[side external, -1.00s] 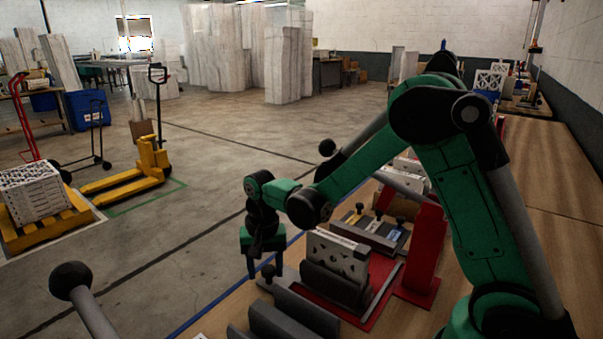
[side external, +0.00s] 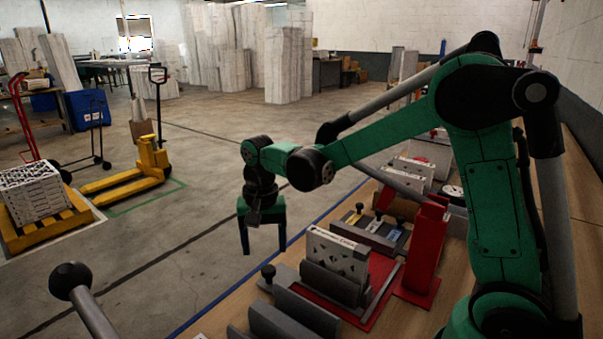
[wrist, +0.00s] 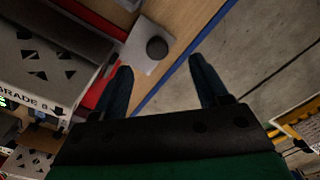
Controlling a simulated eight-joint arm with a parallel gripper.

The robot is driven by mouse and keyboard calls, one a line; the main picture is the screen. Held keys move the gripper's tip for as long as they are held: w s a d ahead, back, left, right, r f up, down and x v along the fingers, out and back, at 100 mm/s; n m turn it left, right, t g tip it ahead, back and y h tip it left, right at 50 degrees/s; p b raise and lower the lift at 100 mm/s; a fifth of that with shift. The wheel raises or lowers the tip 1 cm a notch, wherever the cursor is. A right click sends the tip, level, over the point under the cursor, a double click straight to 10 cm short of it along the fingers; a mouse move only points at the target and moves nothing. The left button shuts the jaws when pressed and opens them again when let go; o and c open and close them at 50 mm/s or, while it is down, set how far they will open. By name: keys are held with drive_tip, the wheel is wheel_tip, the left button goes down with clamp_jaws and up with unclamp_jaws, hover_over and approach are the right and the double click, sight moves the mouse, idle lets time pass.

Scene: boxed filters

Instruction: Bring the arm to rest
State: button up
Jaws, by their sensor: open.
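My gripper (side external: 264,248) is open and empty in the side external view. It hangs with fingers down, left of the boxed filter and above the level of the grey fixtures. In the wrist view my gripper (wrist: 162,82) shows two dark fingers spread apart with nothing between them. A white boxed filter (side external: 337,256) stands upright in a grey holder (side external: 331,283) on a red plate (side external: 381,279). Part of a filter box marked "GRADE 8" (wrist: 40,75) shows at the left of the wrist view, apart from the fingers.
A black knob (side external: 268,271) on a grey fixture stands below and right of the fingers. A red upright bin (side external: 425,250) stands right of the filter. A rack with several knobbed tools (side external: 375,233) lies behind. Open floor (side external: 190,250) is to the left.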

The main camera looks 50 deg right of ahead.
drive_tip(key=s+a+r+n+t, duration=0.1)
drive_tip(key=s+r+n+t, duration=0.4)
drive_tip(key=s+n+t, duration=0.2)
drive_tip(key=shift+s+a+r+n, duration=0.25)
drive_tip(key=shift+s+n, duration=0.6)
drive_tip(key=shift+n, duration=0.15)
